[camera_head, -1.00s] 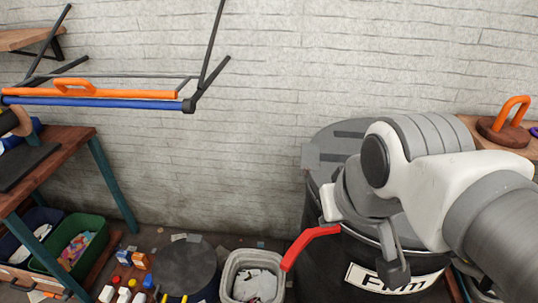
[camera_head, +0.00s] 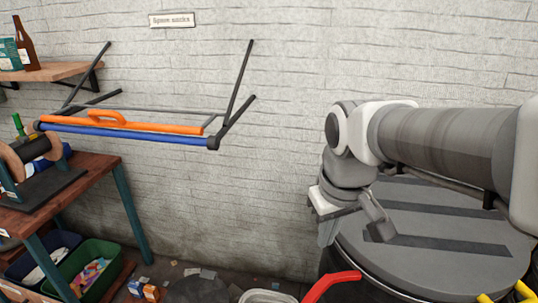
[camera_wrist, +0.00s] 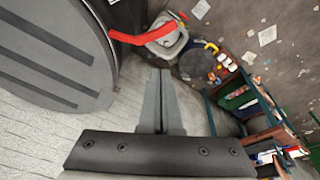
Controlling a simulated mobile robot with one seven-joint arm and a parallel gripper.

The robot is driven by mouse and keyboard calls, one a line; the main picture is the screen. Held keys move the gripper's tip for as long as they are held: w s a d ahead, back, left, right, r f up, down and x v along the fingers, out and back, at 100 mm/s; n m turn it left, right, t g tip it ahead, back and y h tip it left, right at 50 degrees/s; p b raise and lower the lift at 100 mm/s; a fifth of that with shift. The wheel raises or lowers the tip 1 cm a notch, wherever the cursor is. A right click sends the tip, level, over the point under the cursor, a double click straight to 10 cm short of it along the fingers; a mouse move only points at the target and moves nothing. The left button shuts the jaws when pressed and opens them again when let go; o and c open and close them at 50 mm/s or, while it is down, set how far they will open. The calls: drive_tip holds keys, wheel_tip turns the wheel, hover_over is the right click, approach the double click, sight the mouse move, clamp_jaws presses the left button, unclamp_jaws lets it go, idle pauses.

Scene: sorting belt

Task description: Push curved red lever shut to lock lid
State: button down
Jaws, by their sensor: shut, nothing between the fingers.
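The curved red lever (camera_head: 328,287) is at the bottom of the head view. It juts out to the left from the rim of a large dark drum with a grey ribbed lid (camera_head: 440,225). The lid lies flat on the drum. In the wrist view the red lever (camera_wrist: 140,39) stands away from the drum side, beside the lid (camera_wrist: 62,50). My gripper (camera_wrist: 161,76) is shut and empty, its fingertips pointing towards the lever and showing a gap from it in the picture.
A white bin (camera_wrist: 165,38) stands on the floor past the lever. A dark round-topped container (camera_wrist: 196,64) is beside it. A workbench (camera_head: 85,190) with crates under it is at the left. A rack with an orange bar (camera_head: 150,126) sticks out from the wall.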

drive_tip(key=w+a+f+n+g+h, duration=0.1)
drive_tip(key=w+a+f+n+g, duration=0.3)
drive_tip(key=w+f, duration=0.7)
drive_tip(key=shift+w+a+f+n+g+h+b, duration=0.3)
drive_tip(key=shift+a+f+n, duration=0.2)
drive_tip(key=shift+a+f, duration=0.35)
drive_tip(key=shift+d+f, duration=0.1)
drive_tip(key=shift+d, duration=0.05)
drive_tip(key=s+d+f, duration=0.2)
drive_tip(key=f, duration=0.3)
drive_tip(key=s+d+f+b, duration=0.1)
drive_tip(key=s+d+f, duration=0.1)
drive_tip(key=f, duration=0.4)
drive_tip(key=shift+s, duration=0.3)
drive_tip(key=shift+s, duration=0.2)
